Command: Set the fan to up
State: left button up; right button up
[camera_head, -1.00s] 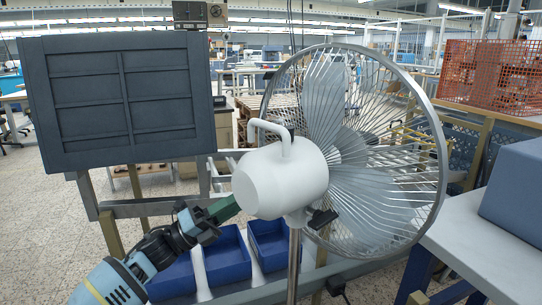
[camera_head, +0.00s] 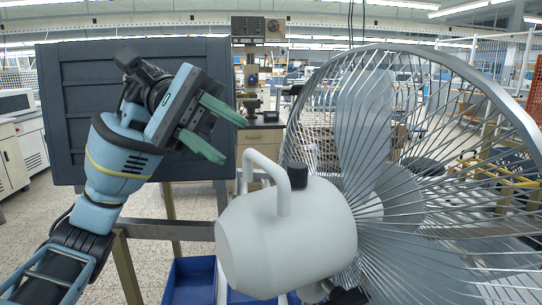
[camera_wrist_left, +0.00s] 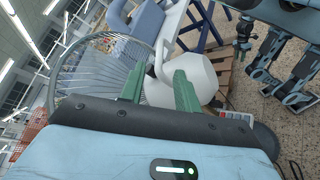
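The fan's white motor housing (camera_head: 285,240) stands at the lower middle of the head view, with a white loop handle and a black knob (camera_head: 298,174) on top. Its round grey wire cage (camera_head: 440,175) faces away to the right. My left gripper (camera_head: 233,141) has green fingers, spread apart and empty. It is up and to the left of the housing, apart from the handle. In the left wrist view, the housing (camera_wrist_left: 196,80) shows beyond the open fingers.
A dark blue panel (camera_head: 85,110) stands behind my left arm. Blue bins (camera_head: 190,280) sit on a rack below, partly hidden by the housing. A metal rail runs behind the fan. There is open air between my left gripper and the handle.

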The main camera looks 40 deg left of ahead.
aim_at(251, 155)
pick_arm(q)
jog(key=shift+p+x, duration=0.4)
jog(key=shift+x, duration=3.5)
grip_shut()
